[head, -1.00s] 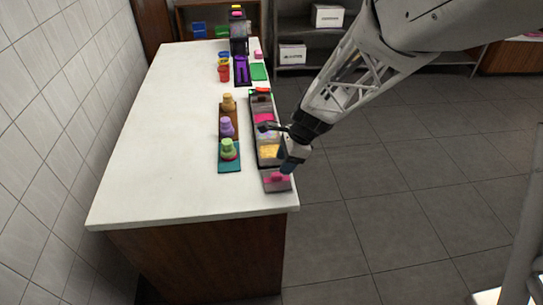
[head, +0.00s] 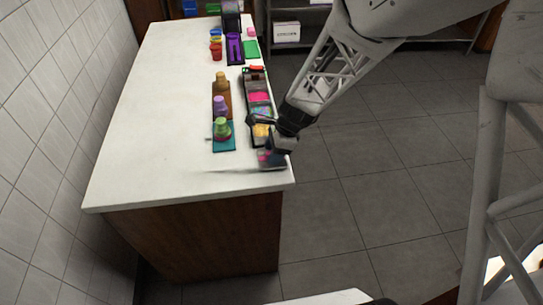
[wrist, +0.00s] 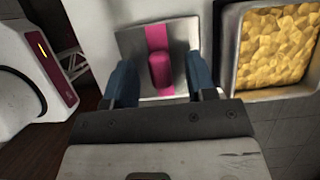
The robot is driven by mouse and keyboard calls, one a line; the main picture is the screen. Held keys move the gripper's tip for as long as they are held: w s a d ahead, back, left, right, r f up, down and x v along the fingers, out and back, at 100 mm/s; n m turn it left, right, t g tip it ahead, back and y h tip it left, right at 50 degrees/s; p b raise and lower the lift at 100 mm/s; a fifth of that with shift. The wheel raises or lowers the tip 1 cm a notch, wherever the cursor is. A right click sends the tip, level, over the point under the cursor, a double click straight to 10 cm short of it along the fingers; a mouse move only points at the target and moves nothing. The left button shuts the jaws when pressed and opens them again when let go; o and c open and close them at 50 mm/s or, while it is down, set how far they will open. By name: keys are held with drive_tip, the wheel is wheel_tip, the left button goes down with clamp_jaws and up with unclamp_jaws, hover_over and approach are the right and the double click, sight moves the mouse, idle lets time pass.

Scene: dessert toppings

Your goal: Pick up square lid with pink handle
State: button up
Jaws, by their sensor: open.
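The square lid is grey with a pink stripe and a raised pink handle (wrist: 160,72). In the wrist view the lid (wrist: 133,42) lies on the white counter, between my gripper's fingers. My gripper (wrist: 161,82) is open, with one blue finger on each side of the handle and a gap to it on both sides. In the head view the lid (head: 272,160) sits at the near right corner of the counter, partly hidden by my gripper (head: 268,143). I cannot tell how high the fingertips are above the lid.
A tray of yellow topping (wrist: 275,45) is close to the right of the lid in the wrist view. Teal (head: 224,142) and brown stands with coloured bottles are to the left in the head view. The counter's left side (head: 150,130) is clear.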

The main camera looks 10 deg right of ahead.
sight(268, 152)
idle(0.5)
clamp_jaws()
drive_tip(key=shift+r, duration=0.2)
drive_tip(key=shift+r, duration=0.5)
wheel_tip(268, 152, up, 2)
drive_tip(key=shift+r, duration=0.1)
drive_tip(key=s+d+r, duration=0.1)
drive_tip(key=s+d, duration=0.1)
drive_tip(key=s, duration=1.3)
drive_tip(key=shift+s+d+r, duration=0.2)
drive_tip(key=shift+s+r, duration=0.05)
drive_tip(key=shift+s, duration=0.15)
drive_tip(key=shift+w, duration=0.1)
